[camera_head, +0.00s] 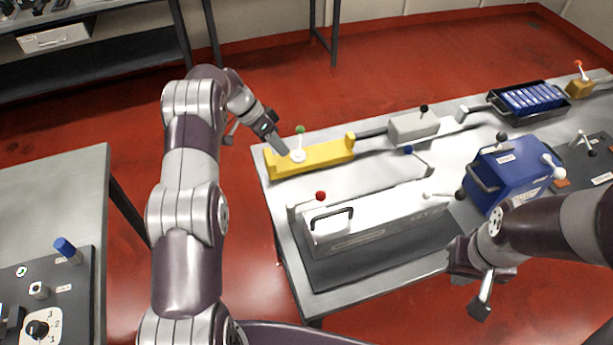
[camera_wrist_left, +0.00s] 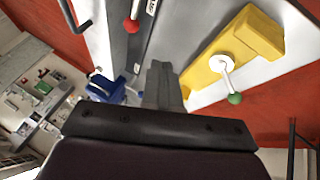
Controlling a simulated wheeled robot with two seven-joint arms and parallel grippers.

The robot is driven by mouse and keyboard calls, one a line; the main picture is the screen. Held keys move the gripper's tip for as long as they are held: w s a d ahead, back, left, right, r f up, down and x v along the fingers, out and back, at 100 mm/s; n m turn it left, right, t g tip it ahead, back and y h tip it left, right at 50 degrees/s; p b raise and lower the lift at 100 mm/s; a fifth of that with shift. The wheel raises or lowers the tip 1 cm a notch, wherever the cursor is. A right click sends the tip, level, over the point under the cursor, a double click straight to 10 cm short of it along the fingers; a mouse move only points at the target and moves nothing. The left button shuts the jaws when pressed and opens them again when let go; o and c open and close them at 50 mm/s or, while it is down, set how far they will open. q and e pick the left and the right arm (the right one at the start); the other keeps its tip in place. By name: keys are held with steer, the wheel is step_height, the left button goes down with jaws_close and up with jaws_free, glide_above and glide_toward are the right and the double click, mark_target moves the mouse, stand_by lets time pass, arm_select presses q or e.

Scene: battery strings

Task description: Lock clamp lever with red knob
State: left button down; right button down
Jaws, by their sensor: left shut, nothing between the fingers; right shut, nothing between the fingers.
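In the left wrist view the red knob (camera_wrist_left: 131,26) is at the top, left of my fingers. My left gripper (camera_head: 283,150) is shut and empty, beside the yellow fixture (camera_head: 325,157) and its green-knobbed lever (camera_head: 300,130), apart from the red knob. In the left wrist view its fingers (camera_wrist_left: 161,75) are together. My right gripper (camera_head: 476,310) is shut and empty at the table's near side, right of the white box.
A blue battery box (camera_head: 512,173) with levers stands right of the white box. A grey block (camera_head: 414,126) with a black knob and a black tray of blue cells (camera_head: 530,99) lie further back. A control panel (camera_head: 45,300) is on the left table.

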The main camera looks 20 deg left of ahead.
mark_target(307, 200)
arm_select(q)
steer(key=s+d+f+p, duration=0.2)
steer(key=d+f+p, duration=0.3)
steer(key=d+f, duration=0.3)
steer(key=shift+s+d+f, duration=0.25)
steer(key=shift+d+f, duration=0.1)
steer(key=shift+f, duration=0.2)
